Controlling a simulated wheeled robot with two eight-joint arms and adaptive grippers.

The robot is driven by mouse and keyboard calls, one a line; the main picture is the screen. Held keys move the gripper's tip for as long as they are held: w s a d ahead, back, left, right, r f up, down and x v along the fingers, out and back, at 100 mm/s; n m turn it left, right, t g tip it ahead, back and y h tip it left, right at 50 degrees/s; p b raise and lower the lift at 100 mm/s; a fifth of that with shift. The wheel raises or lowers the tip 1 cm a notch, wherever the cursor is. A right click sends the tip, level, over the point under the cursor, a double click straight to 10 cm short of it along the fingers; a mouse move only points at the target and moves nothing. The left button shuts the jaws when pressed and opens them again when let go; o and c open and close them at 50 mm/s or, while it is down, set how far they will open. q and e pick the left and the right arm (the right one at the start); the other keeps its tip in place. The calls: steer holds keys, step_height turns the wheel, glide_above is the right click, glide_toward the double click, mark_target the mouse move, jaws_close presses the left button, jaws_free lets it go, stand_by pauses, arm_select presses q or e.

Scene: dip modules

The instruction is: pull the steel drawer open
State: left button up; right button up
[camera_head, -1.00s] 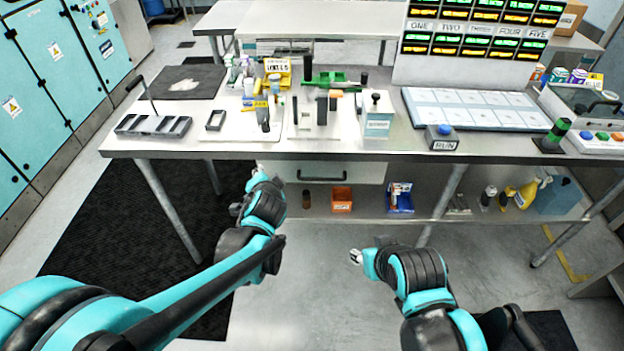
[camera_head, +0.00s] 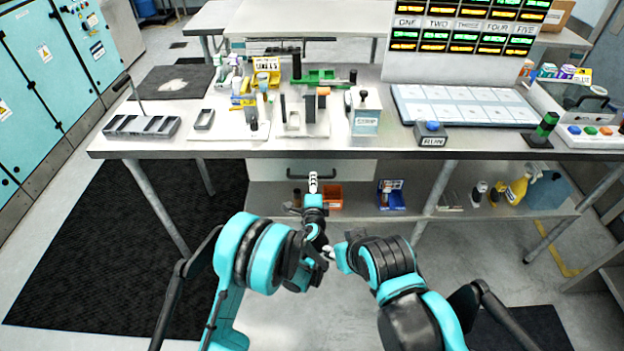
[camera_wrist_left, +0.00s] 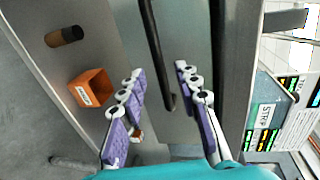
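The steel drawer (camera_head: 352,170) hangs under the front of the bench, its pale front close below the bench top. Its dark bar handle (camera_head: 296,177) runs across the front. My left gripper (camera_head: 313,183) is at the middle of the handle, partly covering it. In the left wrist view the two purple-padded fingers of the left gripper (camera_wrist_left: 160,95) are spread, with the dark handle (camera_wrist_left: 153,45) running between them. Gaps show on both sides of the handle. My right gripper (camera_head: 330,253) is low, away from the drawer; its fingers are too small to judge.
An orange bin (camera_head: 334,195) and a blue bin (camera_head: 391,197) stand on the lower shelf (camera_head: 440,207). The bench top (camera_head: 225,147) above carries trays, a grey box (camera_head: 366,118) and a RUN button box (camera_head: 431,134).

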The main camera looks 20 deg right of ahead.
arm_select(q)
steer(key=b+x, duration=0.1)
steer(key=x, duration=0.3)
jaws_close()
